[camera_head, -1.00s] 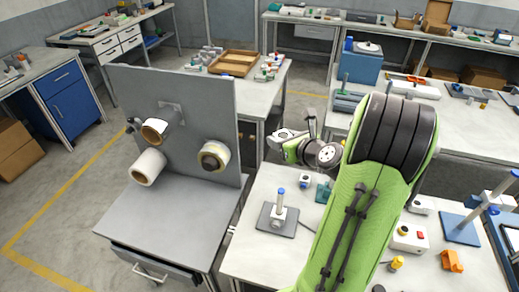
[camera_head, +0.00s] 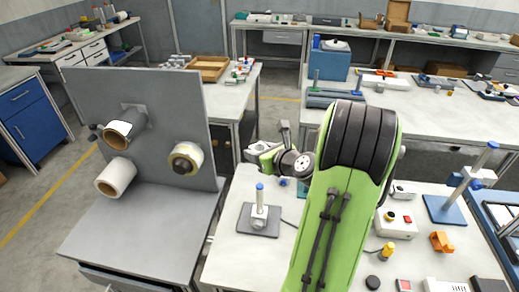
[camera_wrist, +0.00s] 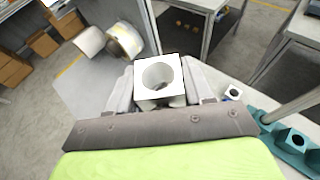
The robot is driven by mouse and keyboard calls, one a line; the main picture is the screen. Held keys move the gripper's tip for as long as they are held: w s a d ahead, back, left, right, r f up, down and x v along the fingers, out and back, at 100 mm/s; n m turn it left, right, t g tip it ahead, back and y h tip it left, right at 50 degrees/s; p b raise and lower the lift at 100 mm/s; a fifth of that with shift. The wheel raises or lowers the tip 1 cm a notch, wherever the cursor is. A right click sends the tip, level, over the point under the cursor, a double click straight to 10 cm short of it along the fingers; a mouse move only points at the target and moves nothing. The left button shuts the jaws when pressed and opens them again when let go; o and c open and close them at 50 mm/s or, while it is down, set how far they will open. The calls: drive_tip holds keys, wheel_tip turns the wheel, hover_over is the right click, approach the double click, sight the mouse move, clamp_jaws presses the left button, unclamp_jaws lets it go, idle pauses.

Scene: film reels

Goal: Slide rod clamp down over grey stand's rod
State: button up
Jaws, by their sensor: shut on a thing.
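The rod clamp (camera_wrist: 145,97), a white block with a round hole through it, sits between my gripper's fingers (camera_wrist: 160,92) in the wrist view. The hole faces the wrist camera and is empty. My gripper (camera_head: 262,153) is shut on the clamp; in the head view the clamp is hard to make out. The grey stand (camera_head: 246,224) stands on the near white table, its upright rod (camera_head: 260,197) tipped with blue and a white piece around its lower part. In the head view my gripper appears above and just beyond the rod, apart from it. The stand is not clearly visible in the wrist view.
Left of the table is a grey panel (camera_head: 155,88) with several film rolls. A blue stand (camera_head: 449,210) and a control box (camera_head: 396,222) stand at right.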

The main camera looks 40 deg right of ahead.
drive_tip(key=shift+f, duration=0.2)
drive_tip(key=shift+f+b, duration=1.8)
drive_tip(key=shift+f, duration=0.65)
drive_tip(key=b, duration=0.4)
hover_over(262, 200)
drive_tip(key=w, duration=0.1)
drive_tip(key=shift+w+d+f, duration=0.1)
drive_tip(key=shift+f, duration=2.35)
drive_tip(key=shift+f+b, duration=1.75)
drive_tip(key=shift+f, duration=0.75)
drive_tip(key=shift+f+b, duration=1.85)
drive_tip(key=shift+f, duration=0.7)
drive_tip(key=shift+f, duration=0.1)
